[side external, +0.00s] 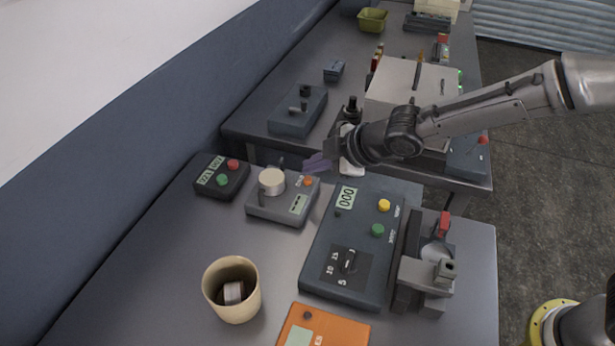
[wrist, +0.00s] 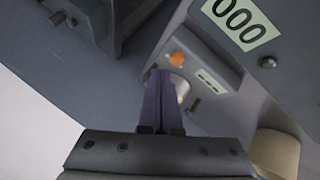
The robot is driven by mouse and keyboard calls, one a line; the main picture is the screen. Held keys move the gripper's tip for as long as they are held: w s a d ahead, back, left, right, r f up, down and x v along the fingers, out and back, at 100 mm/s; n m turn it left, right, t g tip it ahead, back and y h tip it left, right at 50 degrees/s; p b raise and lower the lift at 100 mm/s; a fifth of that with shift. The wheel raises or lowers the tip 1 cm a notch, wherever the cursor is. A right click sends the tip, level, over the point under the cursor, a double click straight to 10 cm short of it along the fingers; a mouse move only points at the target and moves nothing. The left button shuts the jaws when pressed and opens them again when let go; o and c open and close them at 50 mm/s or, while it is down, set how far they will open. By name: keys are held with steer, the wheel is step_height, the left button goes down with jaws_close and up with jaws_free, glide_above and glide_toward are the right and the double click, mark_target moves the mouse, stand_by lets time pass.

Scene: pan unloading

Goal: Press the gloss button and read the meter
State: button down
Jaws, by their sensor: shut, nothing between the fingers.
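A light grey meter (side external: 268,208) stands on the near bench, with an orange button (side external: 308,182), a cream round part on top and a small display (side external: 298,204) whose reading I cannot make out. In the wrist view its orange button (wrist: 177,59) lies just beyond my fingertips and its display (wrist: 211,80) is to the right. I cannot read which button is labelled gloss. My gripper (side external: 316,164) is shut and empty, its purple fingers near the orange button. In the wrist view the fingertips (wrist: 160,74) overlap the meter; contact cannot be told.
A blue-grey box (side external: 322,234) with a 000 display, yellow and green buttons and a dial stands right of the meter. A dark two-button box (side external: 207,190) is left. A cream cup (side external: 212,292), an orange device (side external: 350,328) and a metal vise (side external: 420,272) are nearer.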

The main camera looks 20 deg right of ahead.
mark_target(313, 185)
steer(key=shift+f, duration=0.15)
stand_by(0.7)
steer(key=shift+f, duration=0.3)
steer(key=shift+f, duration=0.6)
stand_by(0.8)
steer(key=shift+r, duration=0.95)
steer(key=shift+r, duration=2.55)
